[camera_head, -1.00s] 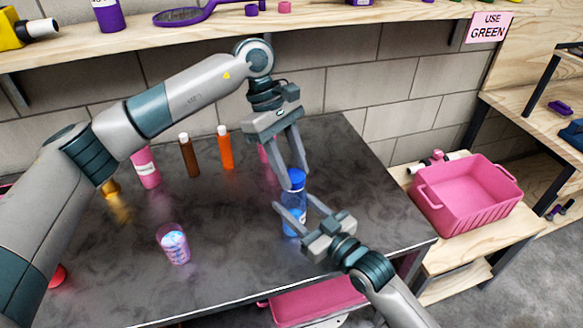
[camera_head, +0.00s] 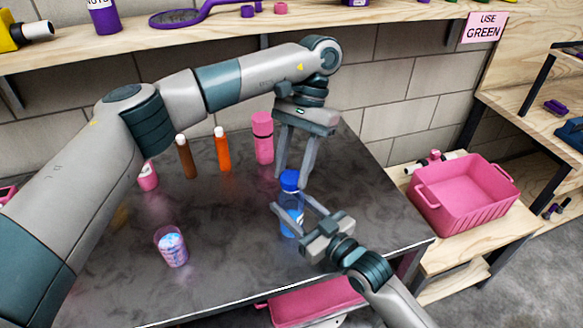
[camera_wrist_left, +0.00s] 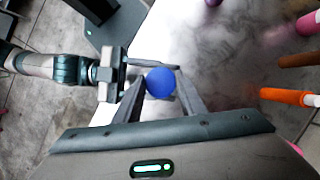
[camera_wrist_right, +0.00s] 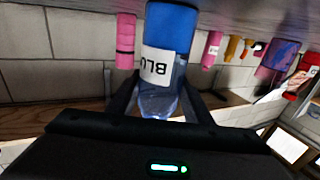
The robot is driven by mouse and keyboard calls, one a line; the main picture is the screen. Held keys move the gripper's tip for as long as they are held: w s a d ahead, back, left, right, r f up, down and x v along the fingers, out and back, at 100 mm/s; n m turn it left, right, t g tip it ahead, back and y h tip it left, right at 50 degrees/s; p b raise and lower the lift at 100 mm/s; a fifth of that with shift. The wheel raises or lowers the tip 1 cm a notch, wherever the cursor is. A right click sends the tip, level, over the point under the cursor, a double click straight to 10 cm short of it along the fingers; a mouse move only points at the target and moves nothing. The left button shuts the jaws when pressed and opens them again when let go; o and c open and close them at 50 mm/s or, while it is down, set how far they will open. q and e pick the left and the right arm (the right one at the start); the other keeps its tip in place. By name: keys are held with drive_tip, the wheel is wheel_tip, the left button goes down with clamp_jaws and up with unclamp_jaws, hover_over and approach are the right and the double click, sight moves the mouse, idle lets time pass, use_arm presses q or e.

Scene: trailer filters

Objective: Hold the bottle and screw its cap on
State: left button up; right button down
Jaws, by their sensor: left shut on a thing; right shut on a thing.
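The blue bottle (camera_head: 291,212) stands upright near the right part of the dark table. Its blue cap (camera_head: 289,180) sits on top of the bottle's neck; whether it is threaded tight cannot be told. My left gripper (camera_head: 290,180) points down from above and is shut on the cap, which also shows between its fingers in the left wrist view (camera_wrist_left: 160,82). My right gripper (camera_head: 290,214) comes in from the front right and is shut on the bottle's body. In the right wrist view the bottle (camera_wrist_right: 165,70) shows a white label between the fingers.
A pink bottle (camera_head: 263,138), an orange bottle (camera_head: 222,150) and a brown bottle (camera_head: 186,157) stand at the back. A patterned cup (camera_head: 171,247) stands at the front left. A pink crate (camera_head: 465,215) sits on a wooden bench to the right.

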use_arm(q)
drive_tip(key=m+t+y, duration=0.1)
drive_tip(key=m, duration=0.2)
drive_tip(key=shift+m, duration=0.3)
drive_tip(key=o, duration=1)
drive_tip(key=shift+s+r, duration=0.1)
drive_tip(key=shift+r, duration=2.15)
drive_tip(key=shift+c, duration=0.3)
